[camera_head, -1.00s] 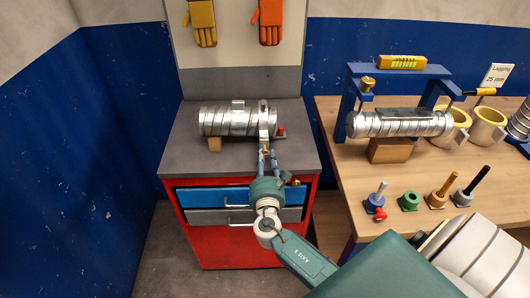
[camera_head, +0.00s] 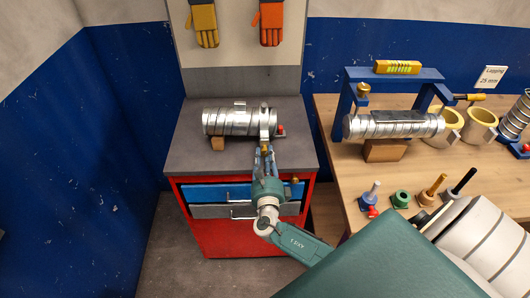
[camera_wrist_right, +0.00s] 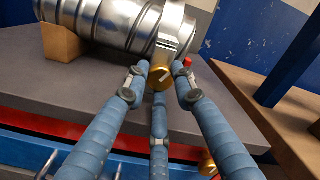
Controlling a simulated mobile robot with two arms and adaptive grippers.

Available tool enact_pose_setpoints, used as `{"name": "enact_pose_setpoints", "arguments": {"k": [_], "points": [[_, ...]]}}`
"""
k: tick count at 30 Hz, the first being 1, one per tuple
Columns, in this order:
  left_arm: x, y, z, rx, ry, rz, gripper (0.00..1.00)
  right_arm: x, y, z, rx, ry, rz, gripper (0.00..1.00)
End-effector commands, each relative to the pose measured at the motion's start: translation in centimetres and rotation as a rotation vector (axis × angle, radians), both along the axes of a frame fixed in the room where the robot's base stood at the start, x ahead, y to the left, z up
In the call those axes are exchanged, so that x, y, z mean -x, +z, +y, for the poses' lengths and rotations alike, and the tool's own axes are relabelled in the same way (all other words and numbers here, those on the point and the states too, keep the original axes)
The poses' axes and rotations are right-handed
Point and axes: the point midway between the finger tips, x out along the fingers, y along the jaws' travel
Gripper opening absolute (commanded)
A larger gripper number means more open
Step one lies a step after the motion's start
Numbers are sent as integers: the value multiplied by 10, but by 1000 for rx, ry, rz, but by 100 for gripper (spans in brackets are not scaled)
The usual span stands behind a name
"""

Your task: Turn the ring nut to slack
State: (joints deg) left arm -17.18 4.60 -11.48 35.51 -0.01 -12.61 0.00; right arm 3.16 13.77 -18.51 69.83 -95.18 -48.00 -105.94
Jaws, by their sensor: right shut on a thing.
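A silvery spiral duct (camera_head: 226,122) lies on the grey top of a red cabinet, with a metal clamp band (camera_head: 264,122) around its right end. In the right wrist view the duct (camera_wrist_right: 110,22) and the band (camera_wrist_right: 172,35) are close ahead. A brass nut (camera_wrist_right: 160,77) with a pale mark on its face sits low on the band's front. My right gripper (camera_head: 265,152) reaches in from the front. In the right wrist view its blue fingers (camera_wrist_right: 160,82) are closed around the nut, partly hiding its sides. My left gripper is not in view.
A wooden block (camera_head: 217,143) props the duct. A red-tipped part (camera_head: 281,130) stands right of the band. The cabinet (camera_head: 232,238) has drawers below. A wooden bench (camera_head: 350,170) at right holds a blue frame (camera_head: 352,95), another duct and several small fittings.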

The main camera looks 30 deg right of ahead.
Motion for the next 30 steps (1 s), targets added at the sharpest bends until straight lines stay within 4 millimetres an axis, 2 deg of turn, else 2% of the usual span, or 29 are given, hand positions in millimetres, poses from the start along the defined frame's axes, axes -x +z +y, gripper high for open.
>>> {"name": "enact_pose_setpoints", "arguments": {"k": [12, 28, 29, 30], "points": [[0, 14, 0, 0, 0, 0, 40, 4, -6, -2, 153, -3, 108, 0], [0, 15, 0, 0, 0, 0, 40, 5, -8, -3, 173, -6, 123, 0], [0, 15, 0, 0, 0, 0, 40, 5, -8, -3, 173, -6, 123, 27], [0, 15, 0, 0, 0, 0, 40, 5, -8, -3, 173, -6, 123, 35]]}}
